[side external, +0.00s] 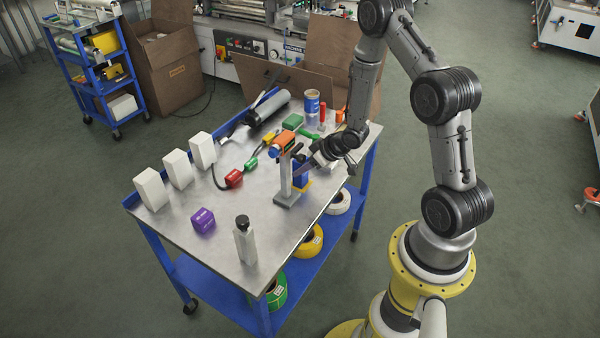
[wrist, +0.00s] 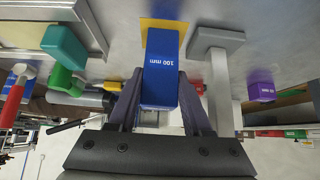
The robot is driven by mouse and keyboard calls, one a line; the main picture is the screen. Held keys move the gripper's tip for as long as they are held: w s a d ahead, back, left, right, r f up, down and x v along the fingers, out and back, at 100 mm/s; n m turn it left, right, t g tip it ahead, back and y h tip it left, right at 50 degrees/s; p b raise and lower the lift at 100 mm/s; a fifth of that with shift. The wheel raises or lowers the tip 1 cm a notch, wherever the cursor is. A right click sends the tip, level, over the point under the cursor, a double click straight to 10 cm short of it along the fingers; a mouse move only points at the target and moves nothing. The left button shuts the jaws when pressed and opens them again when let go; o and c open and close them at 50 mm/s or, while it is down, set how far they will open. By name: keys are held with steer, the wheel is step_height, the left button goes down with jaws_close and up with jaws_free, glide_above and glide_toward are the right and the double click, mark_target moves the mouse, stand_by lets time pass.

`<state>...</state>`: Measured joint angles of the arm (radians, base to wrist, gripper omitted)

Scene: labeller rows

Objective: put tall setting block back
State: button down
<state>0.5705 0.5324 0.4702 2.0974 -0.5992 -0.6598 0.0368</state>
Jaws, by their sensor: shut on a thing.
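The tall setting block is blue and marked 100 mm; it shows in the wrist view (wrist: 160,88) and partly behind the stand in the side view (side external: 301,172). My gripper (side external: 309,166) is shut on it, with one dark finger on each side in the wrist view (wrist: 160,103). The block is upright over a yellow patch (side external: 305,184) on the table, which also shows at the block's far end in the wrist view (wrist: 163,23). I cannot tell whether the block touches the patch or hangs just above it.
A grey stand (side external: 286,178) with an orange head (side external: 283,143) is close beside the block. A purple block (side external: 203,220), white boxes (side external: 177,168) and a black-topped post (side external: 245,241) stand on the metal table (side external: 262,222).

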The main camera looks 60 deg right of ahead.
steer(key=shift+r, duration=0.25)
steer(key=shift+s, duration=3.75)
steer(key=shift+r, duration=2.5)
